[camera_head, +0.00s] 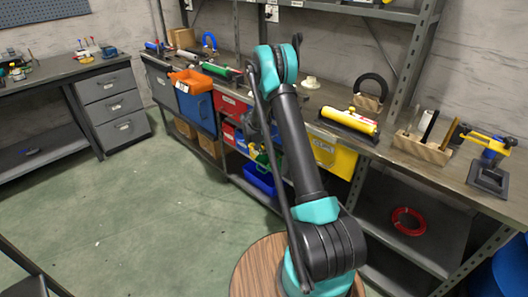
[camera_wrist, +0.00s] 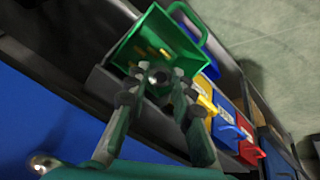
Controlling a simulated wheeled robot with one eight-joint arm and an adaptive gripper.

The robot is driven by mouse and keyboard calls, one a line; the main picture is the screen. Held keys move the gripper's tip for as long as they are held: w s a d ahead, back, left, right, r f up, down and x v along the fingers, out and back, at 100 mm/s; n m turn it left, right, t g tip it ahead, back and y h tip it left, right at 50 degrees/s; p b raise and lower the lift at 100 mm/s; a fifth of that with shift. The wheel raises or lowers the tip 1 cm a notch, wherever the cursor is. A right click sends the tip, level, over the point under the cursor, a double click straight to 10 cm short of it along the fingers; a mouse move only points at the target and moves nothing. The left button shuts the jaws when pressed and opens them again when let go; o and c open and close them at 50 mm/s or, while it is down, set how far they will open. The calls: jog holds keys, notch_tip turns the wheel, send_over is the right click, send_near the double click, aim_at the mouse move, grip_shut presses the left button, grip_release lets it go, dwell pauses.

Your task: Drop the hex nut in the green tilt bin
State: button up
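The green tilt bin (camera_wrist: 193,62) is tipped open at the top of the wrist view. Several small yellowish pieces lie inside it. In the head view my arm hides most of the gripper and the nut. Only a little green of the bin shows there, behind the arm.
Wrist view: yellow (camera_wrist: 206,102), red (camera_wrist: 228,134) and blue bins line the rack beside the green one. Head view: a bench carries a yellow cylinder (camera_head: 349,121), a wooden tool block (camera_head: 422,148) and a blue-yellow tool stand (camera_head: 488,165). The green floor at left is clear.

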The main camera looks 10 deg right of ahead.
jog(key=o, duration=0.5)
jog(key=shift+r, duration=0.1)
jog(key=v, duration=1.2)
